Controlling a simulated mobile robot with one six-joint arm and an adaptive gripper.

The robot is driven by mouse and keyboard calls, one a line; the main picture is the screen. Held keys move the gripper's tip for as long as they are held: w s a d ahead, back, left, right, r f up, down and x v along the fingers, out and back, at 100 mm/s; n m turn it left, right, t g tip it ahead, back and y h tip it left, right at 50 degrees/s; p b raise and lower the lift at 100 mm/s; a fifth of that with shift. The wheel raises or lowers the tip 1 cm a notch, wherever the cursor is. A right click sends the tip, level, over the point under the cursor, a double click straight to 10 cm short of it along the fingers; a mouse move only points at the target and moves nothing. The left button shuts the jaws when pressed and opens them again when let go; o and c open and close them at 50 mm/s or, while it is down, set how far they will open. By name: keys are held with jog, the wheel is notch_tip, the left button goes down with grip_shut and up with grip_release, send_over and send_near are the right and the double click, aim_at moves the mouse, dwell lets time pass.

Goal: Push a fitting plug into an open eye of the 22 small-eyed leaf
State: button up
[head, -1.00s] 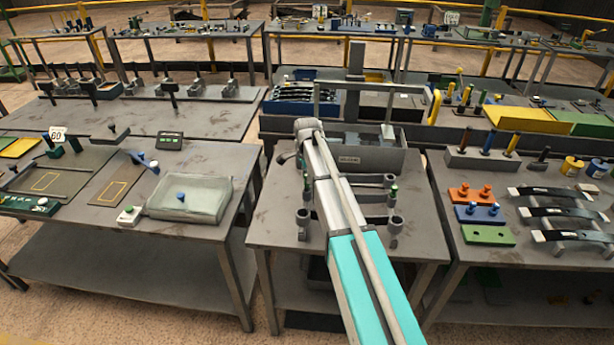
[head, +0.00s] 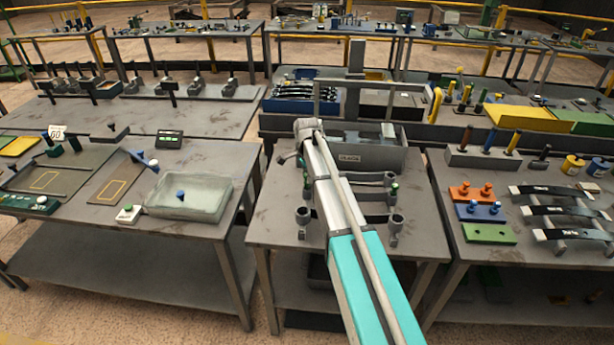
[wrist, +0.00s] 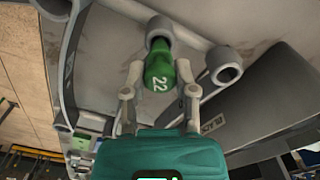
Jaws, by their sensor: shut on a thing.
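My gripper (wrist: 158,92) is shut on a green plug (wrist: 158,70) marked 22, with one finger on each side of it. The plug's far end is at the mouth of a grey round eye (wrist: 160,27) in the wrist view. A second, wider eye (wrist: 226,64) to the right is open. In the head view grey leaves (head: 368,177) with round eyes stand on the middle table, partly behind my arm. The fingertips cannot be made out there.
A grey bin (head: 372,157) stands behind the leaves. The right table holds orange, blue and green blocks (head: 488,233) and dark curved leaves (head: 560,212). The left table holds a pale tray (head: 215,203).

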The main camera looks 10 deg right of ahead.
jog(key=shift+f+b, duration=0.95)
dwell(0.4)
jog(key=o, duration=1)
jog(key=shift+c, duration=0.2)
jog(key=o, duration=0.3)
jog(key=shift+r, duration=0.1)
jog(key=shift+r+p, duration=3.45)
jog(key=shift+p, duration=0.1)
